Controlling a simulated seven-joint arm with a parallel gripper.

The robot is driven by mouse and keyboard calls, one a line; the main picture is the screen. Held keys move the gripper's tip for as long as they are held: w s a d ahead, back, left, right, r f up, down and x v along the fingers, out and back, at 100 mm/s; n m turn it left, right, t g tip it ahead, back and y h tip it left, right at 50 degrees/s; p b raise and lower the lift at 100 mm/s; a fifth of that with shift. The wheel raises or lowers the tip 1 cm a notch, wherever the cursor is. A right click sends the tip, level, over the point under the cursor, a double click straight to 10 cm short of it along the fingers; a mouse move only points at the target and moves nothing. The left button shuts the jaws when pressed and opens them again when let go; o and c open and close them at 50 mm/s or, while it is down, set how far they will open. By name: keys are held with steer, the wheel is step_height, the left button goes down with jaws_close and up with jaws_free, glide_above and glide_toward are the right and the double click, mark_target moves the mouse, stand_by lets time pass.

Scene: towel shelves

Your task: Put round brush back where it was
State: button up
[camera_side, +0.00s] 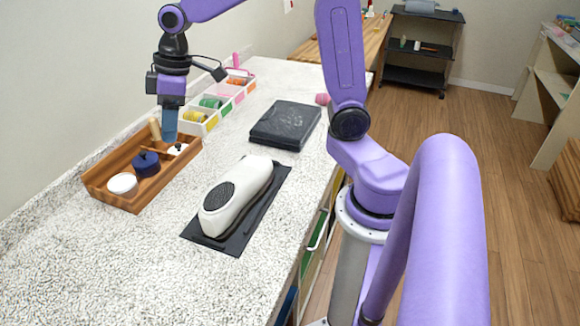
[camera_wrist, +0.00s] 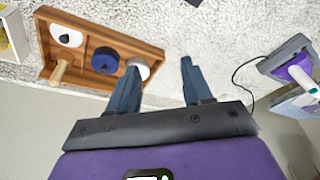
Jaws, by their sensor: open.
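My gripper (camera_side: 169,130) points down above the far end of a wooden tray (camera_side: 110,199) on the counter. In the wrist view, my gripper (camera_wrist: 157,78) has its two fingers apart with nothing held between them. The tray holds a plain white round piece (camera_side: 122,184), a dark blue round piece (camera_side: 146,165), a white round piece with a dark knob (camera_side: 177,151) and an upright wooden peg (camera_side: 155,129). In the wrist view, the left finger overlaps the plain white piece (camera_wrist: 140,67). I cannot tell which piece is the round brush.
A white divided bin (camera_side: 212,120) with coloured rolls stands behind the tray. A black case (camera_side: 285,124) lies at the middle right. A white device with a dark grille (camera_side: 236,198) lies on a black mat (camera_side: 256,222). The front left counter (camera_side: 90,270) is clear.

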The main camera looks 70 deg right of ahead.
steer(key=s+f+n+g+h, duration=0.1)
steer(key=s+f+n, duration=0.1)
steer(key=s, duration=1.1)
steer(key=s+d+f+n, duration=0.1)
steer(key=s+f+n, duration=0.1)
steer(key=s, duration=1)
steer(key=shift+s+f+n+g+h, duration=0.35)
steer(key=shift+f+n+g+h, duration=0.05)
steer(key=shift+f, duration=0.3)
